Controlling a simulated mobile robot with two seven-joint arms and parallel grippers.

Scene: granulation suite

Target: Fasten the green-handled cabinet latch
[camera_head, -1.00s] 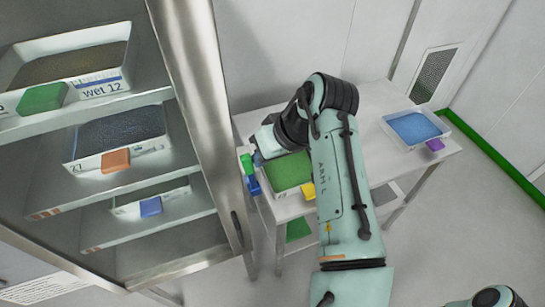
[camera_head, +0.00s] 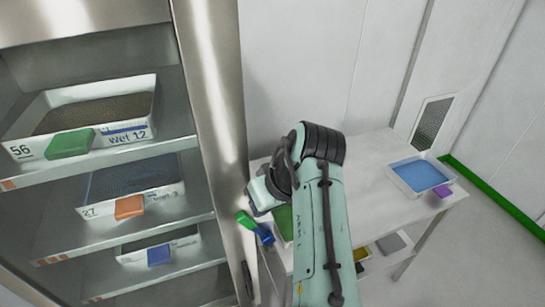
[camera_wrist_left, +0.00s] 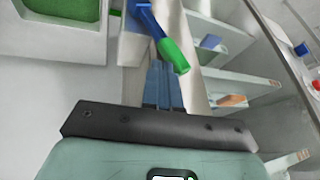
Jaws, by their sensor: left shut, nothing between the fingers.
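The latch has a green handle (camera_head: 243,218) and a blue body (camera_head: 265,234). It sits at the outer edge of the steel cabinet post (camera_head: 215,120), in front of the white table. The handle is tilted, pointing left and slightly up from the blue body. In the left wrist view the green handle (camera_wrist_left: 173,55) lies just ahead of my left gripper (camera_wrist_left: 161,68), with the blue arm (camera_wrist_left: 147,18) behind it. My left gripper is shut and empty, its fingertips close by the handle; I cannot tell whether they touch. My right gripper is out of view.
The open steel cabinet holds trays with green (camera_head: 71,143), orange (camera_head: 129,207) and blue (camera_head: 159,255) blocks on its shelves (camera_head: 190,217). The white table (camera_head: 370,160) bears a blue-filled tray (camera_head: 405,187) and a green-filled tray (camera_head: 284,223) partly behind my arm.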

